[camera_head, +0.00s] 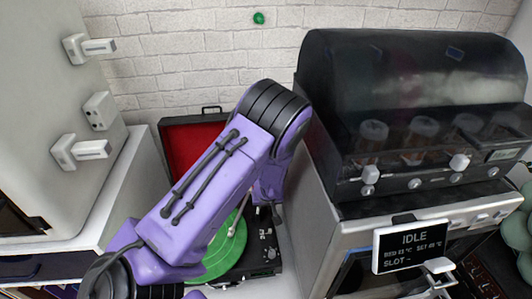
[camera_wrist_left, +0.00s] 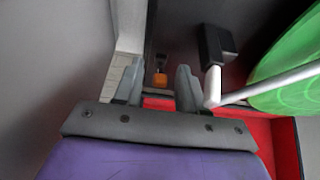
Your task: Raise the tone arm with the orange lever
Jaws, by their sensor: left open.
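The turntable (camera_head: 268,262) stands between the two machines, with a green record (camera_head: 222,262) and a pale tone arm (camera_head: 238,222). In the left wrist view the green record (camera_wrist_left: 290,75) is at the right, and the tone arm (camera_wrist_left: 270,88) reaches over it from a white end piece beside a black block. The small orange lever (camera_wrist_left: 160,79) shows between the fingertips of my open, empty left gripper (camera_wrist_left: 159,70); I cannot tell whether they touch it. In the head view my purple left arm covers part of the turntable and hides the lever and gripper. My right gripper is out of view.
A red-lined open lid (camera_head: 188,143) rises behind the turntable. A grey machine (camera_head: 390,110) with a dark hood and an IDLE screen (camera_head: 410,247) stands close on the right. A white cabinet with handles (camera_head: 80,150) stands on the left.

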